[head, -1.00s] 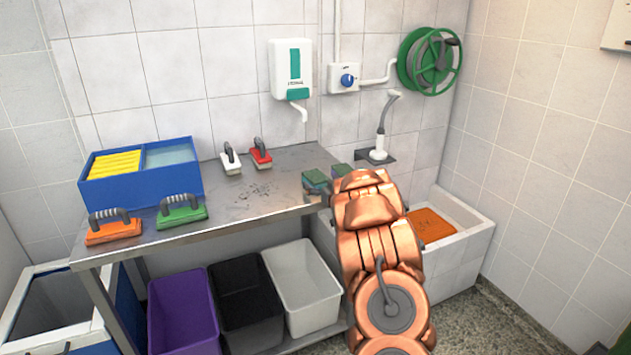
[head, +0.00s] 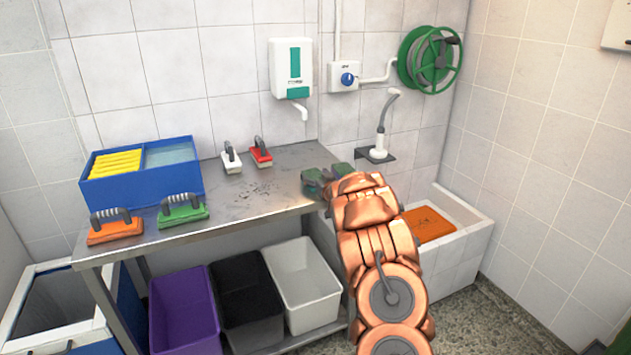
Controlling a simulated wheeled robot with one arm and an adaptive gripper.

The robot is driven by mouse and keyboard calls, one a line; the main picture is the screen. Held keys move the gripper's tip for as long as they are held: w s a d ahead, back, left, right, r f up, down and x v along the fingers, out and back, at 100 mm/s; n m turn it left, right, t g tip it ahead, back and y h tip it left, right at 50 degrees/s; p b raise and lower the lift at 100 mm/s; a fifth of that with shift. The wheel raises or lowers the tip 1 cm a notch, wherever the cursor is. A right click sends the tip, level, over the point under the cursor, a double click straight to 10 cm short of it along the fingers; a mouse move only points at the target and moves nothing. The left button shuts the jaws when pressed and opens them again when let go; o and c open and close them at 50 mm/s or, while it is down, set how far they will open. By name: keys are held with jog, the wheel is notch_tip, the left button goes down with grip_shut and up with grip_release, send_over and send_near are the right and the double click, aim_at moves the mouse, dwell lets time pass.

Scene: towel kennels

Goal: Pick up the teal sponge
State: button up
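A small teal-green sponge (head: 312,190) lies near the right end of the steel table. A second small green block (head: 341,168) sits just behind and to the right of it, partly covered by my arm. My copper arm reaches in from the lower right, and its far end is at these two pieces. My gripper (head: 321,178) is mostly hidden by the arm; small dark parts show over the teal sponge. I cannot tell whether its fingers touch or enclose the sponge.
Left on the steel table (head: 250,205) are a blue bin (head: 140,190), an orange scrubber (head: 115,231) and a green scrubber (head: 182,213). A white brush (head: 231,160) and red brush (head: 261,154) stand at the back. A sink (head: 470,240) holds an orange piece (head: 427,224).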

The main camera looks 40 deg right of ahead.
jog(key=shift+c, duration=0.5)
jog(key=shift+r, duration=0.15)
jog(key=shift+s+r, duration=0.1)
jog(key=shift+r, duration=0.05)
jog(key=b+v, duration=0.1)
jog(key=v, duration=0.9)
jog(key=f+b+v, duration=0.1)
jog(key=v, duration=0.5)
jog(key=shift+s+b, duration=0.15)
jog(key=shift+b, duration=0.2)
jog(key=shift+v, duration=0.8)
jog(key=shift+a, duration=0.15)
